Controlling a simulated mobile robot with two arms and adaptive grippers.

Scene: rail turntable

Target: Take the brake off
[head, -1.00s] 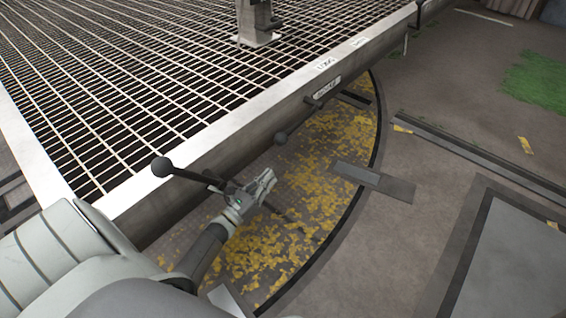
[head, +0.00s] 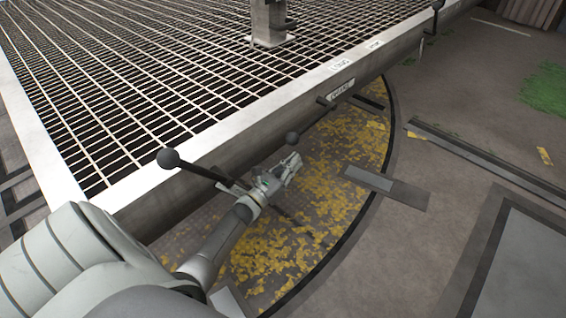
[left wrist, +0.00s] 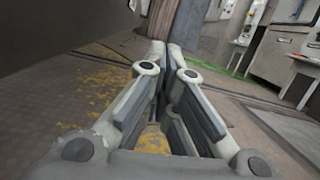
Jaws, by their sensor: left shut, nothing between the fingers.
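My left gripper (head: 291,163) is shut and empty beside the turntable's front edge, above the yellow-littered pit floor. Its closed fingers also show in the left wrist view (left wrist: 166,62). A dark lever with a black ball knob (head: 168,158) sticks out to the left from the turntable side, behind my left wrist. A second black ball knob (head: 292,138) on a dark rod stands just above my fingertips in the picture. Whether they touch is unclear. The frames do not show which lever is the brake. My right gripper is out of view.
The turntable deck (head: 150,75) is a metal grating with a pale rim. A small plate (head: 341,89) with unreadable lettering is on its side. A grey plate (head: 386,187) crosses the curved pit edge. Open floor (head: 410,260) lies to the right.

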